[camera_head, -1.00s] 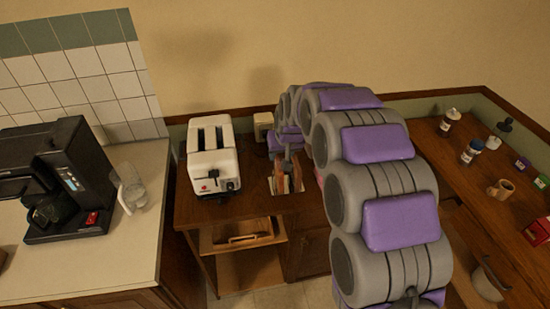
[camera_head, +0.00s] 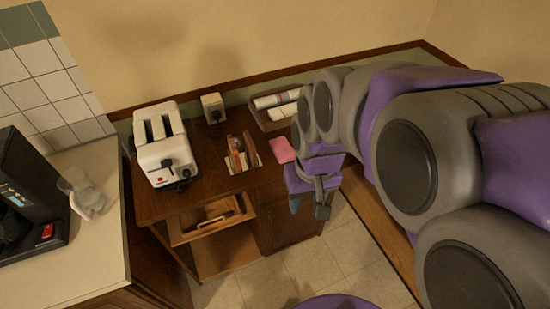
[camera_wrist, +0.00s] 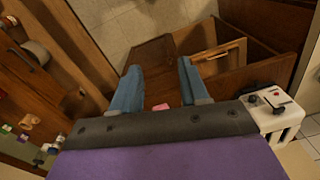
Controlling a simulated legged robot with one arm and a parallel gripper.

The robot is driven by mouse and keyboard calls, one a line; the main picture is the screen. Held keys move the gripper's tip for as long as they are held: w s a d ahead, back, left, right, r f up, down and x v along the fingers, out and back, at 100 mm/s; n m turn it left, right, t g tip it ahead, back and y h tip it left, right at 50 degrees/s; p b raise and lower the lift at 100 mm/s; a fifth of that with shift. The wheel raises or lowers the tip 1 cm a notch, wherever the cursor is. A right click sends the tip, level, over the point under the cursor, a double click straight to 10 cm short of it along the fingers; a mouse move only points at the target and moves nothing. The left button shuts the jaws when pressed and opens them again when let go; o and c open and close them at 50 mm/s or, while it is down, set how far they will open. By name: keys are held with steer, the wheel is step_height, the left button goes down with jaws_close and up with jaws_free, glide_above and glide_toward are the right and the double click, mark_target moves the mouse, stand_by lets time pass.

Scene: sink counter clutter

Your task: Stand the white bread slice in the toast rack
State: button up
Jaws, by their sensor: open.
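The toast rack (camera_head: 233,167) stands on the wooden counter, right of the toaster, in the head view. Slices stand upright in it, one reddish-brown (camera_head: 236,145) and paler ones beside it. They are too small to tell for certain which is the white bread slice. My gripper (camera_head: 309,208) is open, with nothing seen between its fingers, to the right of and in front of the rack, clear of it. In the wrist view my gripper (camera_wrist: 160,64) has both fingers well apart, over the cabinet front and floor.
A white toaster (camera_head: 166,150) stands left of the rack. A pink block (camera_head: 282,150) lies right of it. A tray (camera_head: 263,117) with pale items is behind. An open drawer (camera_head: 208,223) sticks out below the counter. A glass jug (camera_head: 86,198) stands at the left.

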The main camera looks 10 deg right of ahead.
steer(key=s+d+f+m+g, duration=0.1)
steer(key=s+d+g, duration=0.1)
steer(key=s, duration=1.3)
steer(key=shift+d+f, duration=0.15)
steer(key=shift+d, duration=0.15)
steer(key=shift+a, duration=0.15)
steer(key=shift+a, duration=0.25)
steer(key=shift+d, duration=0.3)
steer(key=shift+a, duration=0.15)
stand_by(0.4)
